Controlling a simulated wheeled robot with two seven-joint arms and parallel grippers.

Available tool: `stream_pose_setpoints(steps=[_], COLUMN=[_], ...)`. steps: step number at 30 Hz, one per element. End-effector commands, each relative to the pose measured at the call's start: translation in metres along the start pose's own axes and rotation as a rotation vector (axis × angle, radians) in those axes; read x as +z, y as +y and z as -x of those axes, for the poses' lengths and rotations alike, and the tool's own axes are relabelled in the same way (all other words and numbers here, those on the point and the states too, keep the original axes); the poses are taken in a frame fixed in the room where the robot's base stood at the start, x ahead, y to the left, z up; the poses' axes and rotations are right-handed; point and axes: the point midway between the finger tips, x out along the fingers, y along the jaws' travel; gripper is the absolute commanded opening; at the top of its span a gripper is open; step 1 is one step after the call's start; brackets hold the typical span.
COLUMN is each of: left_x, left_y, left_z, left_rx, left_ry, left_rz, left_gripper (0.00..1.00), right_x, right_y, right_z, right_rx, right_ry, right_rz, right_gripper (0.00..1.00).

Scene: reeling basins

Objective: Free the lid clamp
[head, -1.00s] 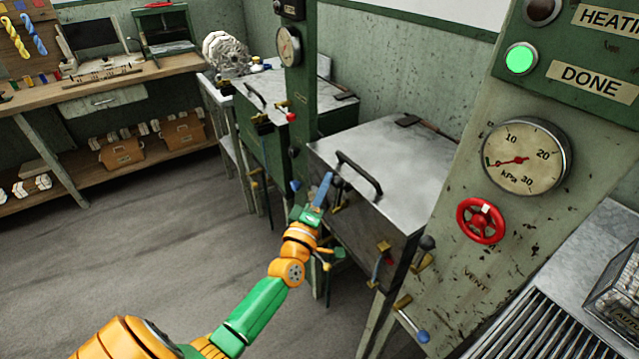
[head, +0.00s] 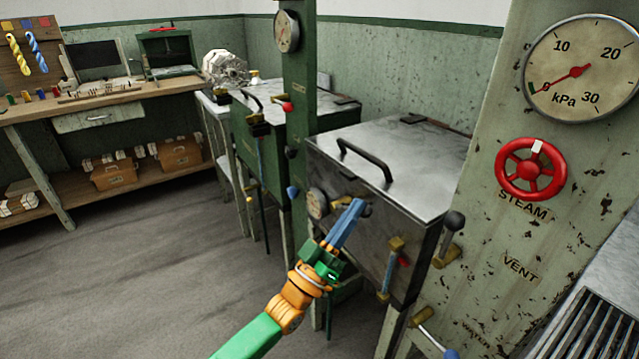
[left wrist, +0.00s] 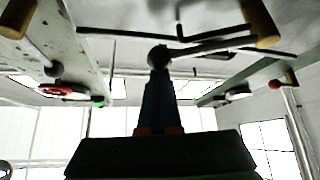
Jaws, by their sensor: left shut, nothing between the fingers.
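The nearer basin's grey metal lid (head: 410,150) is down, with a black bar handle (head: 365,160) on top. A clamp with a brass block and a blue lever (head: 390,270) hangs on the basin's front, right of my left gripper (head: 352,218). The gripper's blue fingers are shut and empty, angled up at the front wall just below the lid edge. In the left wrist view, the shut fingers (left wrist: 158,80) point at a dark round knob (left wrist: 158,56) on a rod; whether they touch is unclear. My right gripper is out of view.
A post with a kPa gauge (head: 580,68) and a red steam wheel (head: 531,169) stands right of the basin. A black-knobbed lever (head: 450,235) projects at the basin's right side. A green basin (head: 260,140) stands behind left. The floor at left is clear.

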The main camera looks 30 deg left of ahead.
Motion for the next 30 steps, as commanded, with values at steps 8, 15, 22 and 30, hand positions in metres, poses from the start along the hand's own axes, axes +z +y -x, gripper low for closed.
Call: stream_pose_setpoints(steps=[8, 15, 22, 30], left_x=[0.03, 0.049, 0.062, 0.07], left_y=[0.001, -0.001, -0.005, -0.011], left_z=[0.023, 0.037, 0.047, 0.054], left_rx=[0.159, 0.292, 0.397, 0.477], left_ry=[0.0, 0.001, 0.001, 0.001], left_rz=[-0.208, -0.382, -0.521, -0.624], left_gripper=[0.0, 0.0, 0.0, 0.0], right_x=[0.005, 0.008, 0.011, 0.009], right_y=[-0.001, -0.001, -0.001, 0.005], right_z=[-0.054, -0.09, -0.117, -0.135], right_rx=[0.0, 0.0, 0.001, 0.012], right_ry=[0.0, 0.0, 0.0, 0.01], right_rz=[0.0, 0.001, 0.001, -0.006], right_gripper=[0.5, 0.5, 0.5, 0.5])
